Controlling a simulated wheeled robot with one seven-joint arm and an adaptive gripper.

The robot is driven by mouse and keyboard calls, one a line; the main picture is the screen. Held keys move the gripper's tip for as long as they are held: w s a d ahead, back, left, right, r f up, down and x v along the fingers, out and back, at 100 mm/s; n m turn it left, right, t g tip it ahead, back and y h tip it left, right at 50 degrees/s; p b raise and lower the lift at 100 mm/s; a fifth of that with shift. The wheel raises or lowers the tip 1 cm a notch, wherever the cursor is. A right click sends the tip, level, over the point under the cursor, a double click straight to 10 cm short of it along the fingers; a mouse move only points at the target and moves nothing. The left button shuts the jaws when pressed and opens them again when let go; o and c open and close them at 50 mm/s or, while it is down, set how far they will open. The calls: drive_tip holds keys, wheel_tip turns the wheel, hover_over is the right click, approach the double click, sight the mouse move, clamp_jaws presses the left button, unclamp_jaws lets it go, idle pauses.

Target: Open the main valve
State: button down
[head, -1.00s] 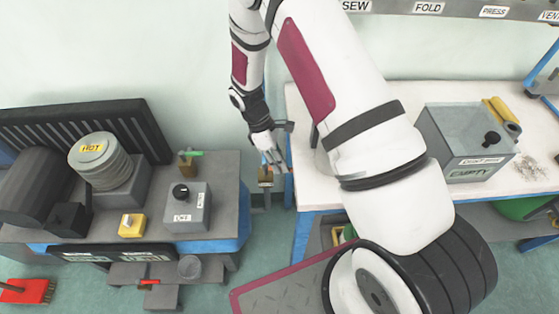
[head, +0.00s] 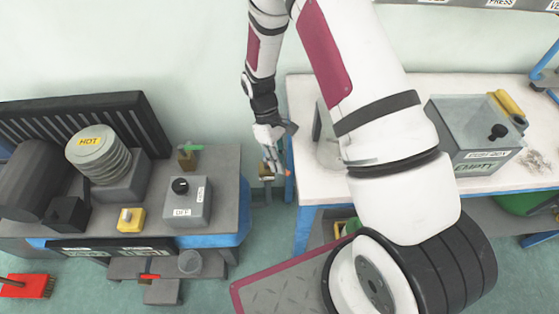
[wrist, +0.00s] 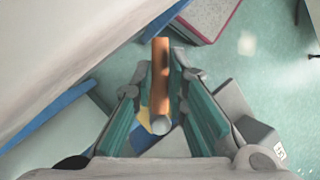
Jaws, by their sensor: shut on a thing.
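An orange handle (wrist: 160,70) lies between the two teal-padded fingers of my gripper (wrist: 161,85) in the wrist view. My gripper is shut on it. In the head view my gripper (head: 271,158) reaches down in the gap between the two benches. The orange tip shows just beside its fingers there. A small brass valve body (head: 266,173) stands right below the fingers; the fingers and hand partly hide how the handle joins it. I cannot read a label on it.
A grey bench (head: 225,225) on the left holds a HOT-labelled coil unit (head: 91,146), a switch box (head: 188,203) and a green-handled valve (head: 188,154). A white workbench (head: 305,95) on the right holds a grey box (head: 465,145). My arm passes over this bench's left part.

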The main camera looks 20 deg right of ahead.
drive_tip(key=c, duration=1.6)
unclamp_jaws()
drive_tip(key=v, duration=1.2)
drive_tip(key=shift+a, duration=0.1)
